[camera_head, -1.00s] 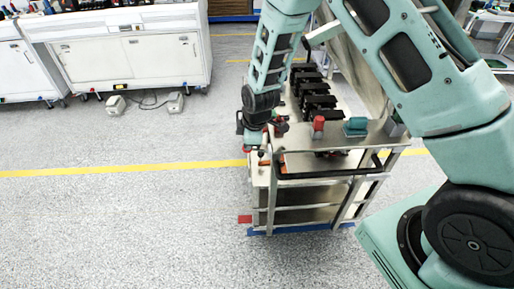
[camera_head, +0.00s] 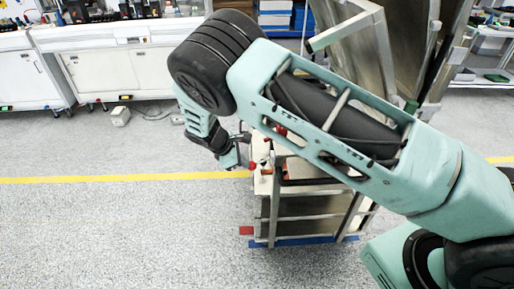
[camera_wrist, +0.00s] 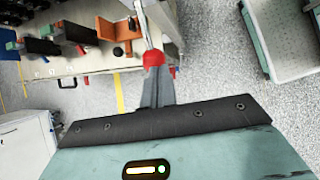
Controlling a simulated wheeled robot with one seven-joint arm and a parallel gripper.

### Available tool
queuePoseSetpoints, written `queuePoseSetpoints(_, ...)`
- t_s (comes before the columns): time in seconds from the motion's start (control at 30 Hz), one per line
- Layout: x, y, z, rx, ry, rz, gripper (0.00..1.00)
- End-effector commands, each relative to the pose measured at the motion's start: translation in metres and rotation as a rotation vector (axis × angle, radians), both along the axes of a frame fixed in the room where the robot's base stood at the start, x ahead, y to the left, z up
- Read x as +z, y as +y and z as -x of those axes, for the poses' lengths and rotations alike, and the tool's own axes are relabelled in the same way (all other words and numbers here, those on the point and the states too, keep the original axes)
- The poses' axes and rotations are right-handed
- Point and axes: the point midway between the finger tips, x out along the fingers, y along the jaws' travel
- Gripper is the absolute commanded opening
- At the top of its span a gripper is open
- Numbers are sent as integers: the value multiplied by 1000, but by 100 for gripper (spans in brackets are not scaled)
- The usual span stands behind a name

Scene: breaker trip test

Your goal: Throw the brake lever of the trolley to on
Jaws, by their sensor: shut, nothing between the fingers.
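The trolley (camera_head: 315,208) stands on the floor with its shelves facing me; my arm hides most of its top. A lever with a red ball knob (camera_wrist: 153,58) and a pale metal shaft shows in the wrist view. A small red spot at the trolley's left edge (camera_head: 253,165) in the head view may be that knob. My gripper (camera_wrist: 155,76) is shut and empty, its fingertips at the knob; I cannot tell if they touch. In the head view my gripper (camera_head: 240,162) is beside the trolley's upper left corner. The lever's on and off marks are not legible.
An orange bracket (camera_wrist: 118,36) and a small black knob (camera_wrist: 118,51) sit close to the lever. Black and green parts line the trolley top. White cabinets (camera_head: 110,70) stand at the back left. The floor left of the trolley is clear.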

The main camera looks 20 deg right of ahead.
Motion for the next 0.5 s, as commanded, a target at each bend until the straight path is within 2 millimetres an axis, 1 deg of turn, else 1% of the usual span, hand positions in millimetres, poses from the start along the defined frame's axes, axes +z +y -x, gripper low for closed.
queuePoseSetpoints(0.2,-7,-1,0,-2,0,-4,0)
queuePoseSetpoints(0.5,-9,-1,0,-1,0,-4,0)
